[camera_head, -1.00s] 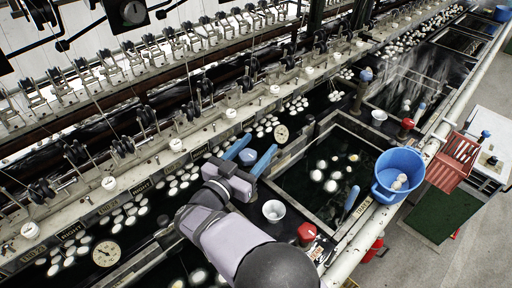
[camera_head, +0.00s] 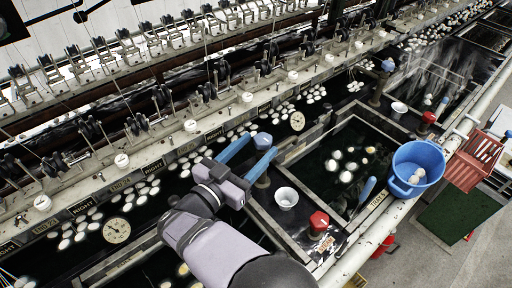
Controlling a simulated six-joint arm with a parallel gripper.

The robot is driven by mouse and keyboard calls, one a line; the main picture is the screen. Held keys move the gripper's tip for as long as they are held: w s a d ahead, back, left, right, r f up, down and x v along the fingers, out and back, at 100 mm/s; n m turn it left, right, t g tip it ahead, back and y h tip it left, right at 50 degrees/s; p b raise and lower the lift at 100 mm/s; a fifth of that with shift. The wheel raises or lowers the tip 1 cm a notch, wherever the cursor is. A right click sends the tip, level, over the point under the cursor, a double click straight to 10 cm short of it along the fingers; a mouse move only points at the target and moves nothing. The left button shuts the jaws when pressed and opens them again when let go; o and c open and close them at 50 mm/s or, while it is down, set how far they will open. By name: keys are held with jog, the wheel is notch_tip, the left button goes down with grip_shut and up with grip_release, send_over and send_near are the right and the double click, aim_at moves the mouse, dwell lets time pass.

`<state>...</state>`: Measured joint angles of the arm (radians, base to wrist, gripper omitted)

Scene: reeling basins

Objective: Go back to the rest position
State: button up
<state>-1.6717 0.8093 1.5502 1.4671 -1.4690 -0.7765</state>
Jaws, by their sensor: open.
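My gripper (camera_head: 263,145) is open, its two blue fingers spread and pointing up and to the right in the head view. It is over the dark basin deck, left of the square basin. A blue-topped knob (camera_head: 262,139) appears between or just beyond the fingertips. I cannot tell whether they touch it. I see nothing clearly held. My grey arm comes up from the bottom edge and hides part of the near trough.
A white cup (camera_head: 287,198) and a red knob (camera_head: 319,221) are close right of my gripper. The square basin holds several white cocoons (camera_head: 346,175). A blue bucket (camera_head: 418,168) sits at its right rim. The reeling frame (camera_head: 190,125) runs along the left and back.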

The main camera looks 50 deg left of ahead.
jog(key=shift+w, duration=0.1)
jog(key=w+d+r+n+g+y+p, duration=0.1)
jog(key=w+d+r, duration=0.15)
jog(key=w, duration=0.65)
jog(key=w+d+r+n+g+y+p, duration=0.1)
jog(key=w+r+g+y, duration=0.15)
jog(key=w, duration=0.55)
jog(key=w+d+f+g+h+p, duration=0.1)
jog(key=w+d+f+g, duration=0.1)
jog(key=w+d, duration=0.35)
jog(key=w+d+f+g+h+p, duration=0.1)
jog(key=w+d+f+g, duration=0.1)
jog(key=d, duration=0.7)
jog(key=s+d+f+m+g+h+p, duration=0.1)
jog(key=s+d+f+g, duration=0.15)
jog(key=d, duration=0.65)
jog(key=s+d+f+m+g+h, duration=0.1)
jog(key=s+d+f+g+h, duration=0.2)
jog(key=d, duration=0.6)
jog(key=s+d+f+m+g+h+p, duration=0.1)
jog(key=s+d+f+m+g+h, duration=0.1)
jog(key=s+d, duration=1.4)
jog(key=shift+s+d+f+m+g+p, duration=0.35)
jog(key=shift+d+f+g, duration=0.5)
jog(key=shift+g, duration=0.35)
